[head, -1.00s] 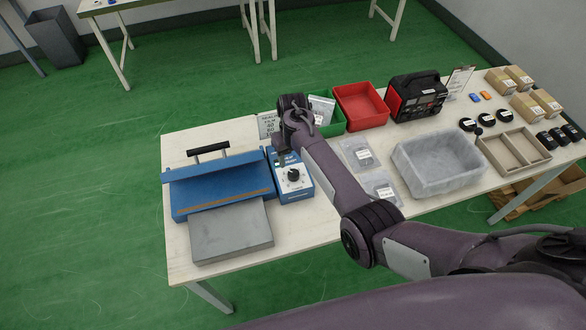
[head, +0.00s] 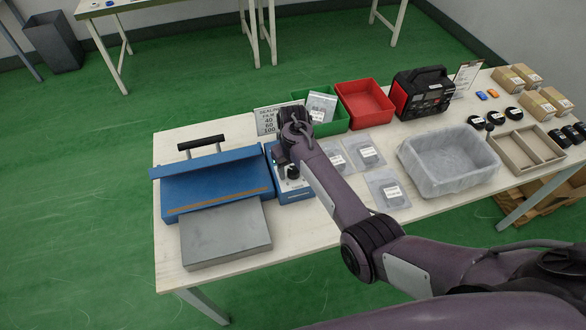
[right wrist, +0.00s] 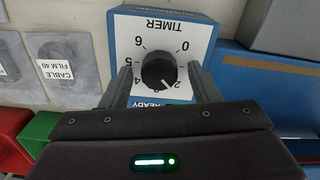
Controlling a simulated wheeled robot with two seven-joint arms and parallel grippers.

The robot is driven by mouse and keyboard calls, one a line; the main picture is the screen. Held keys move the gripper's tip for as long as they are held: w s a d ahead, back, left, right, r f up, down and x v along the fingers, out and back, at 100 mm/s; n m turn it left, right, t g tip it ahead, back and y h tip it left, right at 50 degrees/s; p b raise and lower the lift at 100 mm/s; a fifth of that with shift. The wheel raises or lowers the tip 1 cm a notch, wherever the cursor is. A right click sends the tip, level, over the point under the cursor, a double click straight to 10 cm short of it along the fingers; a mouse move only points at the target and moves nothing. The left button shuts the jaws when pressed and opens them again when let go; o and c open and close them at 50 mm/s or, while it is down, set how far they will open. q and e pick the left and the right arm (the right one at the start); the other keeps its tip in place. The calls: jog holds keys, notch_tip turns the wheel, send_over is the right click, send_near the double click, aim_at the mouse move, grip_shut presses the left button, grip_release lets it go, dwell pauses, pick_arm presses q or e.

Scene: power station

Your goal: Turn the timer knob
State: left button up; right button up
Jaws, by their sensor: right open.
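The black timer knob (right wrist: 159,70) sits on the blue timer box (right wrist: 190,14) with a white dial face, seen upside down in the right wrist view. Its white mark points to the lower right, near a partly hidden numeral that looks like 2. In the head view the knob (head: 293,172) shows beside my right gripper (head: 281,168). My right gripper is open, with one finger on each side of the knob in the right wrist view; I cannot tell whether they touch it. My left gripper is out of view.
The blue sealer (head: 215,182) with its grey plate (head: 226,236) stands left of the timer box. A sign (head: 268,120), a green bin (head: 330,124) and a red bin (head: 364,103) are behind.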

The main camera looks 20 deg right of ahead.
jog(key=c, duration=1)
jog(key=shift+r, duration=0.1)
jog(key=m+p, duration=0.2)
jog(key=m, duration=0.1)
jog(key=m+p, duration=0.1)
jog(key=m, duration=0.1)
jog(key=shift+d+m, duration=0.1)
jog(key=shift+m, duration=0.3)
jog(key=shift+m+p, duration=0.35)
jog(key=shift+m, duration=1.05)
jog(key=o, duration=1)
